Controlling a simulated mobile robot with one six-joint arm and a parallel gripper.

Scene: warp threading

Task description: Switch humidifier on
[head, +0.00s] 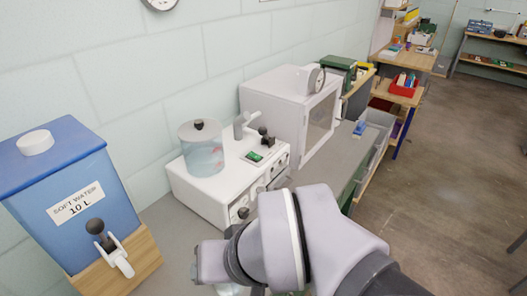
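The humidifier looks to be the white box (191,186) on the counter against the wall, just left of the picture's middle. A clear lidded tank (203,158) with water in it stands on its left part, and a pale bent spout (243,122) rises behind. On its top are a small green switch or display (254,156) and black knobs (267,139). I cannot read its setting. Dark knobs (243,213) show on its front. My arm crosses the lower middle, in front of and below the box, and hides part of the counter.
A blue soft water tank (60,165) with a tap stands on a wooden block at the left. Shelves (405,90) stand farther right. The floor (450,180) is mostly clear.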

